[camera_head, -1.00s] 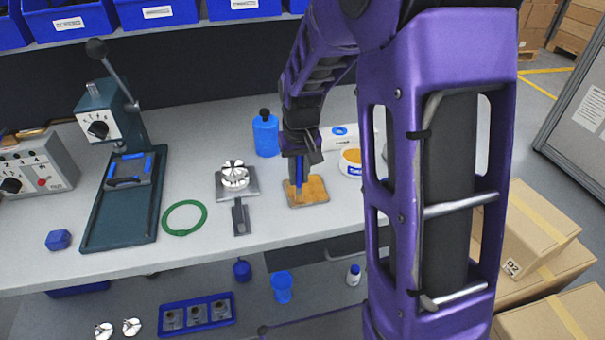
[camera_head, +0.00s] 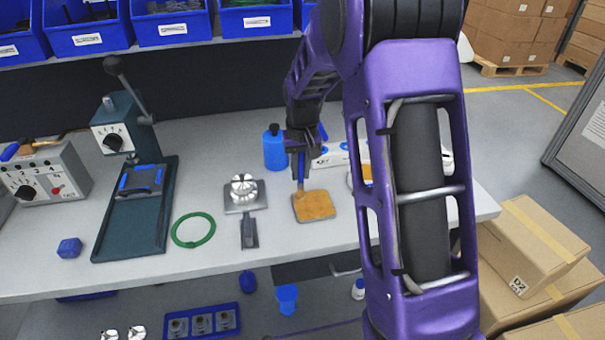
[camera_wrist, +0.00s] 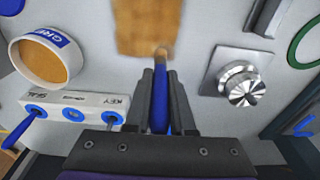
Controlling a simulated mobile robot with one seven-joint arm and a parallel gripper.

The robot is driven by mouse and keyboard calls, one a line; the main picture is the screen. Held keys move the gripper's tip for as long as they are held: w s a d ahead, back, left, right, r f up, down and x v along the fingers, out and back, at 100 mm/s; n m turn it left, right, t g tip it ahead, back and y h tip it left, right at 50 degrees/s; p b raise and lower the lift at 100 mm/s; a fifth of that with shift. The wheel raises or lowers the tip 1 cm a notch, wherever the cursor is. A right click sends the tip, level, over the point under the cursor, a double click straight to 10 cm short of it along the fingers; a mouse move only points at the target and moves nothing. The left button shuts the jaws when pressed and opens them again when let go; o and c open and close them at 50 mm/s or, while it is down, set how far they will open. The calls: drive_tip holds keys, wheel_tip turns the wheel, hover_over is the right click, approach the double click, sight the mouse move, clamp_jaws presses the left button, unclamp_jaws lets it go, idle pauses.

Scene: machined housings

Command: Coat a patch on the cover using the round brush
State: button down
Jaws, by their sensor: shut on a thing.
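My gripper (camera_head: 300,148) is shut on the round brush, whose blue handle (camera_wrist: 159,105) shows between the fingers in the wrist view. The plate also shows in the wrist view (camera_wrist: 147,25). A round silver finned part (camera_head: 243,187) sits on a grey square fixture left of the plate. I cannot tell for certain which of these is the cover. A white pot (camera_wrist: 45,60) holds tan paste.
A white tool holder (camera_wrist: 75,108) with blue-ringed holes stands near the pot. A blue bottle (camera_head: 274,150) stands behind the plate. A green ring (camera_head: 193,230) and a lever press (camera_head: 135,200) are at left.

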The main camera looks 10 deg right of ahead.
drive_tip(key=shift+w, duration=0.2)
wheel_tip(320, 180, up, 2)
drive_tip(key=shift+r+p, duration=0.1)
drive_tip(key=shift+p, duration=0.7)
drive_tip(key=shift+r, duration=2)
drive_tip(key=shift+r, duration=1.5)
drive_tip(key=shift+f, duration=0.15)
drive_tip(key=shift+a+f+b, duration=0.2)
drive_tip(key=shift+f+b, duration=0.9)
drive_tip(key=shift+f, duration=0.65)
drive_tip(key=shift+a+f+b, duration=0.2)
drive_tip(key=shift+f+b, duration=0.85)
drive_tip(key=shift+f, duration=0.65)
